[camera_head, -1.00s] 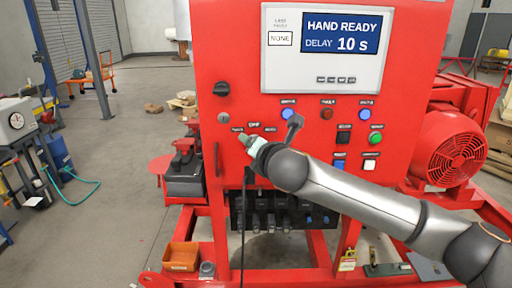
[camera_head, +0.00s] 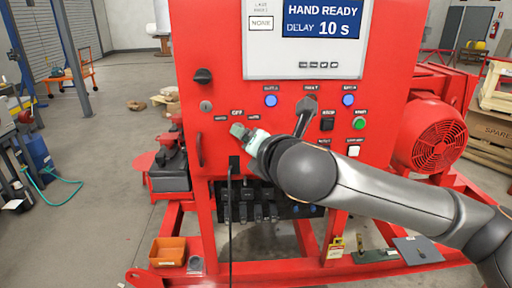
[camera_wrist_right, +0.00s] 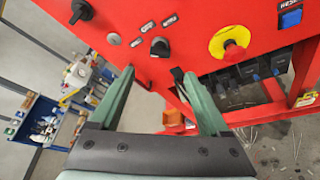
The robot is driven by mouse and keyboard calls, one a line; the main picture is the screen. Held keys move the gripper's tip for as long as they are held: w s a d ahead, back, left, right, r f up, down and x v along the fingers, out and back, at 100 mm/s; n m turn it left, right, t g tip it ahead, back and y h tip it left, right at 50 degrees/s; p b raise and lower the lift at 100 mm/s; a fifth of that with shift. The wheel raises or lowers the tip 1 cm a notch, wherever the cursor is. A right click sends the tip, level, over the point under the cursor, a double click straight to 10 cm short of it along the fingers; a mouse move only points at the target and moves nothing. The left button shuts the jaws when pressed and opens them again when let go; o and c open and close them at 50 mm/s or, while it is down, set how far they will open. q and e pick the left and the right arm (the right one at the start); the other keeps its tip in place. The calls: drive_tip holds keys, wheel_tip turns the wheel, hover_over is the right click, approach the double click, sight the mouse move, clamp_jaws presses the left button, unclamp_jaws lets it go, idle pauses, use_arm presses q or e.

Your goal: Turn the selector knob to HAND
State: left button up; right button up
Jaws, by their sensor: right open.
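The selector knob (camera_wrist_right: 160,46) is round and black, on the red panel in the right wrist view, with several small labels beside it. A pale mark shows on its face, but I cannot tell which label it points to. In the head view my right gripper hides the knob; the small OFF label (camera_head: 237,113) shows just above. My right gripper (camera_head: 243,132) is close to the panel there. In the right wrist view the right gripper (camera_wrist_right: 159,74) is open and empty. The knob is beyond the fingertips, roughly between them, apparently untouched. My left gripper is not in view.
A second black knob (camera_head: 203,76) and a grey key lock (camera_head: 206,106) are nearby. A red emergency stop on a yellow disc (camera_wrist_right: 232,45) is right of the selector. The display (camera_head: 322,20) reads HAND READY, DELAY 10 s. A bar handle (camera_head: 199,150) is below left.

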drive_tip(key=shift+v, duration=1.05)
drive_tip(key=s+f+m+g+y, duration=0.2)
drive_tip(key=f+m, duration=0.6)
drive_tip(key=f, duration=0.6)
drive_tip(key=s+f+m+g+y, duration=0.1)
drive_tip(key=s+f+m, duration=0.2)
drive_tip(key=f+m, duration=0.8)
drive_tip(key=s+d+f+m+h, duration=0.1)
drive_tip(key=s+d+f+m, duration=0.2)
drive_tip(key=s+f, duration=0.3)
drive_tip(key=s+d+f+m+g+h, duration=0.1)
drive_tip(key=s+d+f+m+h, duration=0.1)
drive_tip(key=s+d+f, duration=0.4)
drive_tip(key=s+d+f+m+h, duration=0.1)
drive_tip(key=s+d+f+m, duration=0.3)
drive_tip(key=s+f, duration=0.4)
wheel_tip(320, 180, down, 5)
drive_tip(key=shift+s+d+f+m+g, duration=0.1)
drive_tip(key=shift+s+d+m+g, duration=0.1)
drive_tip(key=shift+m+g, duration=0.15)
